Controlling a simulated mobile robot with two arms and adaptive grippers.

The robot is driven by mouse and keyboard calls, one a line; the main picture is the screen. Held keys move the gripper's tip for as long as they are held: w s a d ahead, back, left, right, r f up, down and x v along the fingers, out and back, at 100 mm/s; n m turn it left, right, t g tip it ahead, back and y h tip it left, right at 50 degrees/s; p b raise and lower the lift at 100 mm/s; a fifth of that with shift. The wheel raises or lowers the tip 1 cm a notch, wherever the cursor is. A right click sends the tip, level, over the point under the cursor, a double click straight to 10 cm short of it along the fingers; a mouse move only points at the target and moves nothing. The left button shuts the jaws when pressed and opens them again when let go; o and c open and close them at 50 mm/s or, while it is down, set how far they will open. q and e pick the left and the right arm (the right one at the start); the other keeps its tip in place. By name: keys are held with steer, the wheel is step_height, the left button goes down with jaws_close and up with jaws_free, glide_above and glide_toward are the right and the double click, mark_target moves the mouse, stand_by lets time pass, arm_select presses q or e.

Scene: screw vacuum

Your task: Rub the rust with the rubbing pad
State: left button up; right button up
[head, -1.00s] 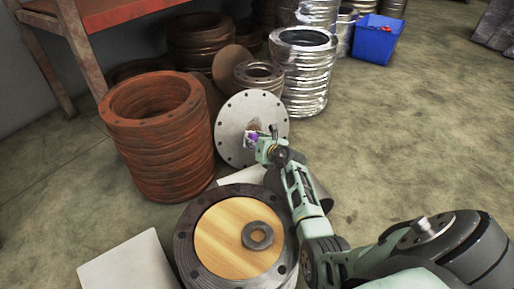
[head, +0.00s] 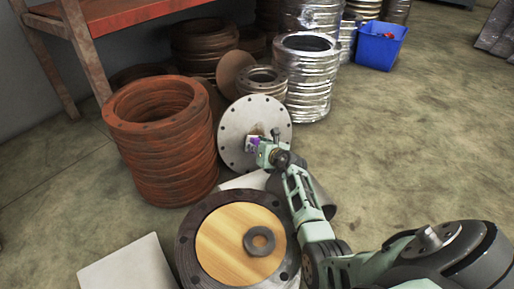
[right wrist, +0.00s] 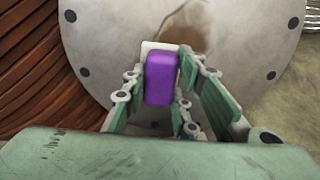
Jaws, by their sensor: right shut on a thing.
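My right gripper (head: 262,150) is shut on the rubbing pad, which has a purple body and a white face. In the right wrist view the pad (right wrist: 161,78) sits between the fingers of the gripper (right wrist: 160,90). A round grey metal disc (head: 235,128) with holes around its rim leans upright behind the pad. A brown rust stain (right wrist: 192,24) shows on the disc just above and to the right of the pad. The pad's white side faces the disc; whether it touches cannot be told. My left gripper is not in view.
A stack of rusty rings (head: 163,150) stands left of the disc. Wrapped shiny rings (head: 308,85) stand behind it. A wood-topped flange with a grey ring (head: 259,241) lies in front. A blue bin (head: 379,47) stands at the back right. Open floor lies right.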

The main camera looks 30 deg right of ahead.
steer(key=shift+w+f+b, duration=0.25)
steer(key=shift+w+b, duration=0.1)
steer(key=shift+w, duration=0.15)
steer(key=shift+d, duration=0.15)
